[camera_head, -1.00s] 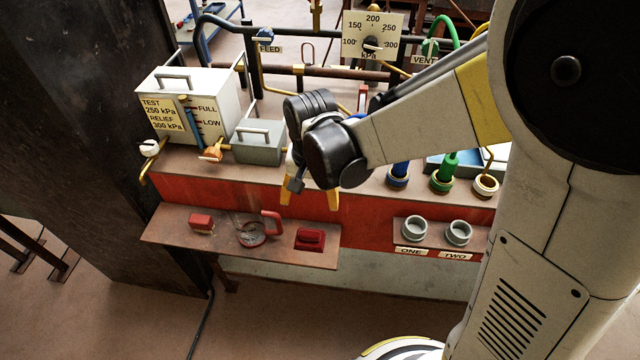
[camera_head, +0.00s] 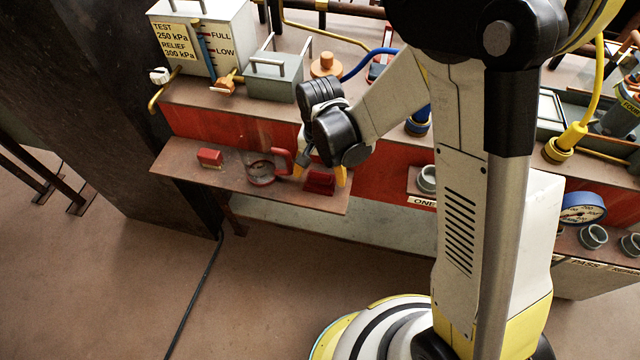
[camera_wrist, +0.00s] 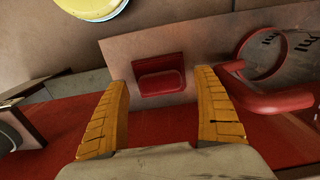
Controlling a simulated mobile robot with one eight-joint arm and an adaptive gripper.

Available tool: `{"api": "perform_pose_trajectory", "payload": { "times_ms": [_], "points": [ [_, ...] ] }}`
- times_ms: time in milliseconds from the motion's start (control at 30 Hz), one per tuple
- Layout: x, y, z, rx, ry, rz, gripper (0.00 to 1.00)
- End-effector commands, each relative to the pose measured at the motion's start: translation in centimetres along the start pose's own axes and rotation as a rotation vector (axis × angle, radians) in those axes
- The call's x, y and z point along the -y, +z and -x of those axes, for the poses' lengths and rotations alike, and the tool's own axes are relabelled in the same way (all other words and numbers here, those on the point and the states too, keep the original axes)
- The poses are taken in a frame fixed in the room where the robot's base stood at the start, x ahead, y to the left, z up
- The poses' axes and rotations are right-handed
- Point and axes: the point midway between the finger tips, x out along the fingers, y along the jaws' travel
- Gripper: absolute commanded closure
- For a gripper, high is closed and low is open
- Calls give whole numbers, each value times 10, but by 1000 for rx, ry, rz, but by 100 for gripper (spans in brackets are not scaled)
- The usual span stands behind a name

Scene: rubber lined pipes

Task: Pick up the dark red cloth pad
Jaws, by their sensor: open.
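The dark red pad (camera_head: 319,181) lies on the brown shelf at its right end in the head view. In the wrist view the pad (camera_wrist: 160,82) is a squarish dark red piece with a raised, rounded bar along its near side. My gripper (camera_head: 321,172) is over the pad, its yellow fingers pointing down. In the wrist view my gripper (camera_wrist: 162,80) is open, with one finger to each side of the pad in the picture. Nothing is held. Whether the fingertips are level with the pad or above it I cannot tell.
A round red-rimmed clear item with a red handle (camera_head: 284,157) lies close beside the pad; its handle is near one finger in the wrist view. A smaller red block (camera_head: 209,157) is farther left on the shelf (camera_head: 180,166). A red wall (camera_head: 390,172) rises behind.

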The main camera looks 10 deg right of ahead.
Motion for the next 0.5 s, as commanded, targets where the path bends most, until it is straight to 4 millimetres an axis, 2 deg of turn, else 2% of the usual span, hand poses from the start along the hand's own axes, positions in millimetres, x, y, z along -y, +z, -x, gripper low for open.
{"api": "perform_pose_trajectory", "payload": {
  "times_ms": [67,267,300,467,500],
  "points": [
    [0,0,-12,-1,0,0,21],
    [0,0,-11,-1,0,0,21],
    [0,0,-11,-1,0,0,26],
    [0,0,-11,-1,0,0,75],
    [0,0,-11,-1,0,0,75]
  ]
}}
